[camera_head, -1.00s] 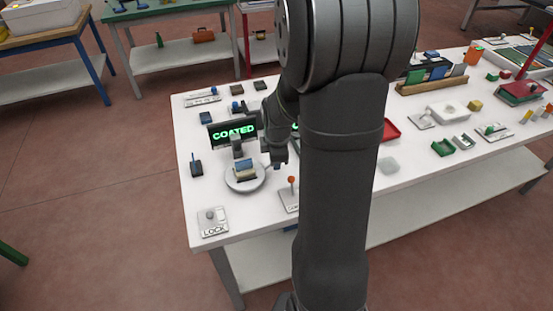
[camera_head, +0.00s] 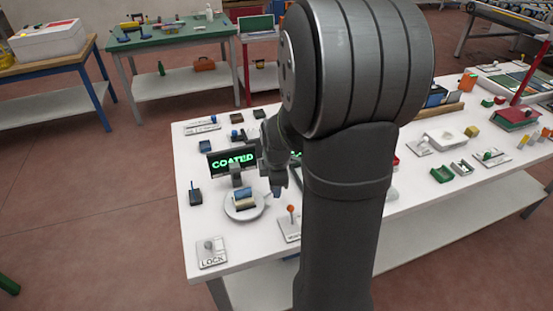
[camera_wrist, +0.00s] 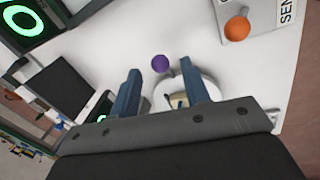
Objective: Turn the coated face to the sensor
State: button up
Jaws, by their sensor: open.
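A round pale turntable (camera_head: 244,206) stands near the table's left end, with a small blue and cream piece (camera_head: 244,197) on it. A dark display (camera_head: 232,160) behind it reads COATED in green. My gripper (camera_head: 274,190) is just right of the turntable in the head view. In the wrist view my gripper (camera_wrist: 164,82) is open, its two blue fingers apart. A purple knob (camera_wrist: 160,63) shows between and just beyond the fingertips. The turntable (camera_wrist: 208,84) is partly hidden behind the right finger. I see nothing held.
A LOCK plate (camera_head: 212,252) lies at the front left corner. A small dark blue-topped item (camera_head: 195,197) stands left of the turntable. Bare table lies between these.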

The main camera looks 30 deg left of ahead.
notch_tip(320, 180, up, 15)
jog(key=s+d, duration=0.1)
jog(key=s, duration=0.1)
jog(key=shift+s+d+f, duration=0.15)
jog(key=shift+s+d, duration=0.1)
jog(key=w+f, duration=0.1)
jog(key=f, duration=0.4)
jog(key=w+a+f, duration=0.1)
jog(key=f, duration=0.5)
jog(key=w+f, duration=0.1)
jog(key=f, duration=0.5)
jog(key=shift+a+f, duration=0.1)
jog(key=shift+a, duration=0.3)
jog(key=shift+s, duration=0.1)
jog(key=shift+r, duration=0.55)
notch_tip(320, 180, up, 16)
jog(key=s+d, duration=0.2)
jog(key=s, duration=0.1)
jog(key=w+f, duration=0.1)
jog(key=f, duration=0.4)
jog(key=w+a+f, duration=0.1)
jog(key=f, duration=0.5)
jog(key=w+a+f, duration=0.1)
jog(key=f, duration=0.5)
jog(key=shift+f, duration=0.15)
jog(key=shift+s+d+m, duration=0.4)
jog(key=shift+s+m, duration=0.05)
jog(key=shift+m, duration=0.25)
